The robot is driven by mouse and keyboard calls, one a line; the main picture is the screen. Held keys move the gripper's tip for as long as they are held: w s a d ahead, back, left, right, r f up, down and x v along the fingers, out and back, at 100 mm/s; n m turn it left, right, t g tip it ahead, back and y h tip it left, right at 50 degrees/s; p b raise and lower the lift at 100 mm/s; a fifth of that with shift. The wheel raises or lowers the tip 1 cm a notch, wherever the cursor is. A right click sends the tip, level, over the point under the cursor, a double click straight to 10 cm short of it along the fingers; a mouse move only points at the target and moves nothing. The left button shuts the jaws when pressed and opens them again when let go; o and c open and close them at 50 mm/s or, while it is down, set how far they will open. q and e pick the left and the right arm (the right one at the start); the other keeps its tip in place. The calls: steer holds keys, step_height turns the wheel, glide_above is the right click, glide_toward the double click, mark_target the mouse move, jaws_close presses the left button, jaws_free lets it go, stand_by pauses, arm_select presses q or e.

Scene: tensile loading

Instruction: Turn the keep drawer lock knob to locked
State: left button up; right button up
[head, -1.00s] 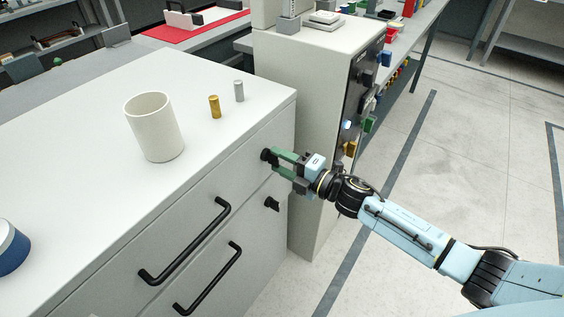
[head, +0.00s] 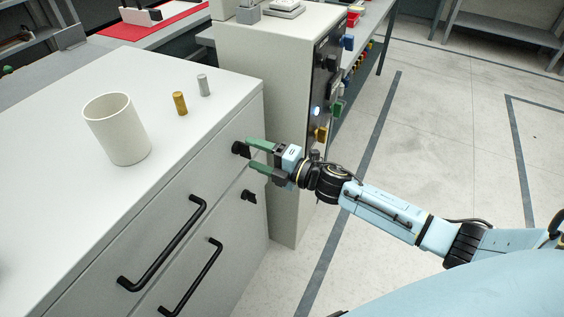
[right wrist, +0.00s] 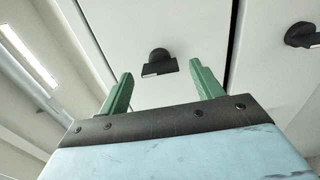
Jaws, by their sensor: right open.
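The white cabinet has two black lock knobs on its front. The upper knob (head: 240,149) is on the top drawer, near its right end; the lower knob (head: 249,196) is on the drawer below. No label shows which is the keep drawer. My right gripper (head: 251,154) is open, its green fingers pointing at the upper knob. In the right wrist view the upper knob (right wrist: 158,64) appears between and just beyond the fingertips, apart from them, its bar lying roughly crosswise. The other knob (right wrist: 302,35) is at the right edge. My left gripper is out of view.
Black bar handles (head: 165,248) stick out from the drawers. A white cup (head: 117,130), a brass cylinder (head: 180,103) and a grey cylinder (head: 204,85) stand on the cabinet top (head: 60,120). A machine (head: 275,60) stands behind; open floor lies to the right.

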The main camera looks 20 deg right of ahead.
steer(key=v, duration=1.2)
steer(key=shift+d+f, duration=0.1)
steer(key=s+d+f+m+h, duration=0.1)
steer(key=d+f+m+h, duration=0.25)
steer(key=f, duration=0.35)
steer(key=d+f+m+h, duration=0.3)
steer(key=f+m, duration=0.2)
steer(key=f, duration=0.3)
steer(key=s+d+f+m+g+h, duration=0.1)
steer(key=s+f+m+g+h, duration=0.15)
steer(key=s+f, duration=0.4)
steer(key=s+d+f+m+g+h, duration=0.15)
steer(key=s+f+m, duration=0.25)
steer(key=f, duration=0.5)
steer(key=s+a+f+m+g, duration=0.2)
steer(key=s+f, duration=0.3)
steer(key=s, duration=0.4)
steer(key=s+a+f+m+g, duration=0.2)
steer(key=s+f+m+g, duration=0.1)
steer(key=s, duration=0.6)
steer(key=s+a+f+m+g, duration=0.2)
steer(key=s+f+m+g, duration=0.1)
steer(key=s+f, duration=0.4)
steer(key=s+g, duration=0.1)
steer(key=s, duration=0.1)
steer(key=shift+s+a+f+h, duration=0.2)
steer(key=shift+s+h, duration=0.15)
steer(key=shift+s, duration=0.05)
